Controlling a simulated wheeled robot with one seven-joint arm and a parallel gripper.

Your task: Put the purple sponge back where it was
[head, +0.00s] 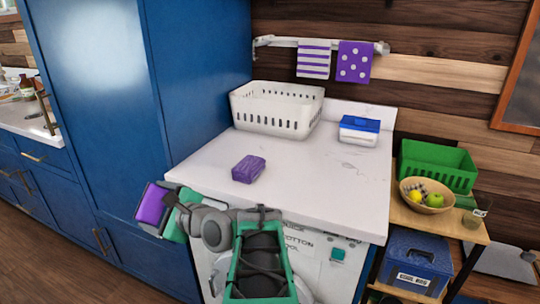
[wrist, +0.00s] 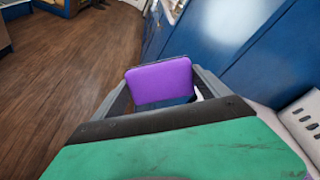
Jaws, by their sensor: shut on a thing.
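My gripper (head: 160,211) is shut on a flat purple pad with rounded corners, which looks like the purple sponge (wrist: 160,82). In the head view the held sponge (head: 152,204) is in the air beyond the counter's left front corner, in front of the blue cabinet. In the wrist view it stands between the two grey fingers (wrist: 158,95), with its broad face showing and its lower edge partly hidden. A second, darker purple block (head: 249,169) lies on the white counter (head: 312,178); I cannot tell what it is.
A white basket (head: 277,111) and a blue-lidded white tub (head: 359,131) stand at the back of the counter. Two purple-and-white towels (head: 334,61) hang above. A tall blue cabinet (head: 110,130) borders the left. A shelf at right holds a green crate (head: 437,166) and fruit bowl (head: 427,196).

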